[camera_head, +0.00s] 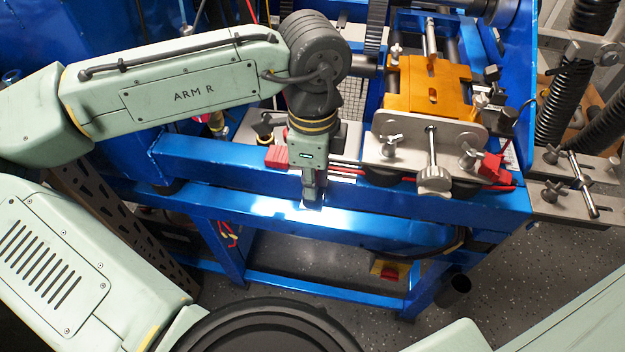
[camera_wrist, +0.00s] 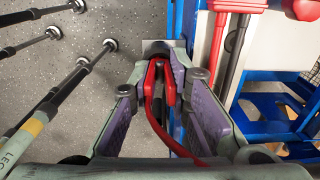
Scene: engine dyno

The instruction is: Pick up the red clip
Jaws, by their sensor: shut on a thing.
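The red clip (camera_wrist: 158,82) sits between the fingers of my gripper (camera_wrist: 160,62) in the wrist view. It has two red handles, and a red cable runs from it toward the bottom of the picture. My gripper is shut on it, with the fingertips around its sides. In the head view my gripper (camera_head: 312,196) points down at the front beam of the blue frame (camera_head: 380,205). There the clip is hidden or too small to make out. Whether the clip touches the beam cannot be told.
An orange block (camera_head: 430,85) on a metal fixture with a knob (camera_head: 434,180) stands right of my gripper. Red parts lie at the fixture's right (camera_head: 490,166) and left of my gripper (camera_head: 276,157). Red cables run along the frame. Speckled floor (camera_head: 300,255) lies below.

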